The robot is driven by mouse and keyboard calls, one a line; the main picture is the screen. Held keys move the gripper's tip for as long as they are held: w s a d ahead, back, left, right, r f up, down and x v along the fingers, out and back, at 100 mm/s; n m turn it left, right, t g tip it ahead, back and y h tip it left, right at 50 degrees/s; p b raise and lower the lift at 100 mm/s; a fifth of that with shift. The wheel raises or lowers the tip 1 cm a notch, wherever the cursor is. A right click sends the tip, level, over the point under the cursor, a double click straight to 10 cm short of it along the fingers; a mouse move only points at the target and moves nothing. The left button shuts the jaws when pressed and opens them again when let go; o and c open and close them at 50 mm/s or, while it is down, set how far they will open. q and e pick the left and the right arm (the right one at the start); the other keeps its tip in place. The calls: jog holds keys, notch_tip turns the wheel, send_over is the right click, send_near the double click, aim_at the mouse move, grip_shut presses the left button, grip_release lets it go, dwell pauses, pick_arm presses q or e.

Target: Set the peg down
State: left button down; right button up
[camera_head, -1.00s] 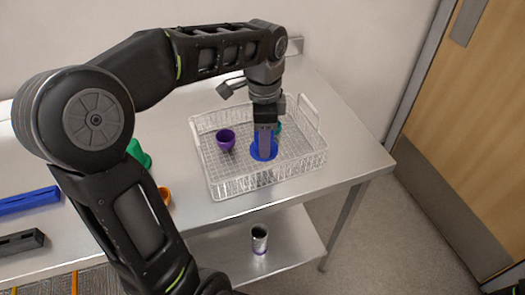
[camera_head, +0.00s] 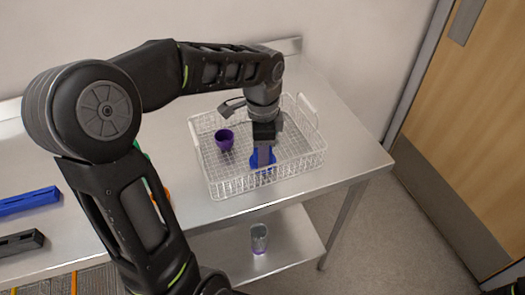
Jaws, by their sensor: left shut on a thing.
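My left gripper (camera_head: 263,157) points down into the white wire basket (camera_head: 225,187) on the metal table. It is shut on a blue piece (camera_head: 257,167), which I take to be the peg. Only its wide blue edges show around the fingers; the rest is hidden. The piece is low inside the basket near its front wall. I cannot tell whether it touches the basket floor. My right gripper is not in view.
A purple cup (camera_head: 224,139) stands in the basket, left of my gripper. Blue (camera_head: 28,202) and black (camera_head: 20,243) bars lie at the table's left. An orange piece (camera_head: 163,195) is partly behind my arm. A clear glass (camera_head: 259,238) stands on the lower shelf.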

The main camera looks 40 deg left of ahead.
pick_arm(q)
jog(key=shift+f, duration=0.15)
jog(key=c, duration=0.8)
grip_release()
jog(key=shift+r, duration=0.55)
notch_tip(320, 180, up, 8)
jog(key=shift+w+f, duration=0.1)
jog(key=shift+r+p, duration=1.05)
jog(key=shift+r, duration=0.7)
